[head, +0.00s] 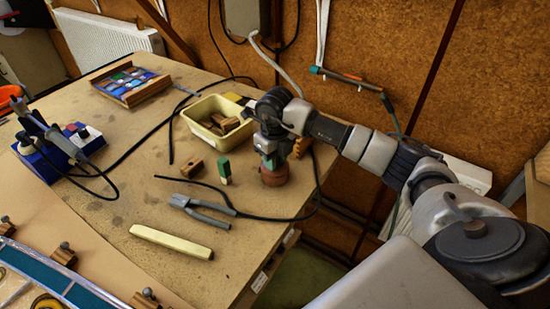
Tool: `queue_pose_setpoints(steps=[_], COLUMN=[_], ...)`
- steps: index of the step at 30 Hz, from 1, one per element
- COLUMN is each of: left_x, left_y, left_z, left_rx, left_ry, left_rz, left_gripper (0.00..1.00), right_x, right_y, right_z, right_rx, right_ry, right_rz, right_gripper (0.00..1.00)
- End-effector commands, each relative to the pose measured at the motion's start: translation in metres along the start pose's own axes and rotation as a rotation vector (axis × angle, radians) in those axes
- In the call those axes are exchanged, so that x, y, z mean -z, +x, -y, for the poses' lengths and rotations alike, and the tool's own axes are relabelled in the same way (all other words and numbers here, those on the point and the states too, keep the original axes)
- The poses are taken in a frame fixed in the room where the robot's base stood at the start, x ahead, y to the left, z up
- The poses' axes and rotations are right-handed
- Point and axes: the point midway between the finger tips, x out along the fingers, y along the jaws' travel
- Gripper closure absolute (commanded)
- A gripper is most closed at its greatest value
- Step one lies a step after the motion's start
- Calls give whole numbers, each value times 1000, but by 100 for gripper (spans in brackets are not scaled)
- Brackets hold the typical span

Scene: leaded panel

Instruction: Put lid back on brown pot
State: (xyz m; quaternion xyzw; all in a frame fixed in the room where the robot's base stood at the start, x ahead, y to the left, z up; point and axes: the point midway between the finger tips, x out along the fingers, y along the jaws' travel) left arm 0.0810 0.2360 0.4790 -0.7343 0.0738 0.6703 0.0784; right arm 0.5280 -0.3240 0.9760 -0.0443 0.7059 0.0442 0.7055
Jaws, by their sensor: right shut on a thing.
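The brown pot (274,176) stands near the right edge of the workbench, small and reddish brown. My right gripper (270,160) points down directly above it, with its fingertips at the top of the pot. It is shut on the pot's lid, which is mostly hidden by the fingers. I cannot tell whether the lid touches the pot's rim. My left gripper is not in view.
A cream tub (207,134) with wooden pieces stands left of the pot. A green and cream block (225,171), wooden block (192,167), grey pliers (203,209) and a pale bar (171,241) lie nearby. A black cable (268,218) runs past the pot. A soldering station (50,163) stands at left.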

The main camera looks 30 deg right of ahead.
Motion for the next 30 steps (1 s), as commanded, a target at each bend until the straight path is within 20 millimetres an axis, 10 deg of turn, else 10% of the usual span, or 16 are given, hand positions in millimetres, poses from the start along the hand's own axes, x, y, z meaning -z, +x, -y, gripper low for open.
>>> queue_pose_setpoints(steps=[26,27,30], left_x=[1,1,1], left_y=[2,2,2], left_z=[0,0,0], left_rx=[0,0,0], left_ry=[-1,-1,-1], left_rz=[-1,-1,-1], left_gripper=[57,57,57], right_x=[0,0,0], right_y=[0,0,0], right_z=[0,0,0], right_rx=[0,0,0], right_ry=[0,0,0], right_rz=[0,0,0], right_gripper=[97,71,56])
